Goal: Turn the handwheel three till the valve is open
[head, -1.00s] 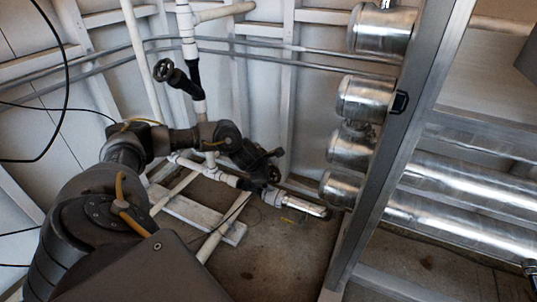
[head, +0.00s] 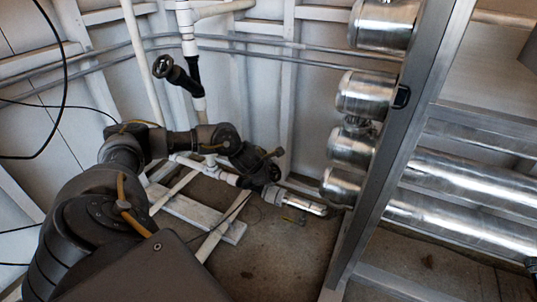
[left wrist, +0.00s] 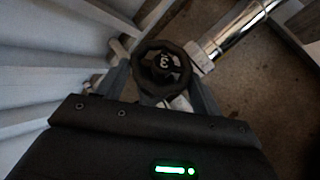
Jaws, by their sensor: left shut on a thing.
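Handwheel three (left wrist: 148,52) is a dark, many-sided wheel with a white "3" on its hub, seen nearly face-on in the left wrist view. My left gripper (left wrist: 160,70) has one finger on each side of the wheel and is shut on its rim. In the head view, my left gripper (head: 264,158) is at the low dark valve on the white pipe. The gripper and wrist largely hide the wheel there. How far the valve is open cannot be seen. My right gripper is out of view.
Another dark handwheel (head: 163,66) sits on a valve higher up on the white vertical pipe (head: 188,40). A metal frame post (head: 400,150) and shiny cylinders (head: 365,95) stand to the right. A short shiny pipe (head: 303,205) lies right of the low valve.

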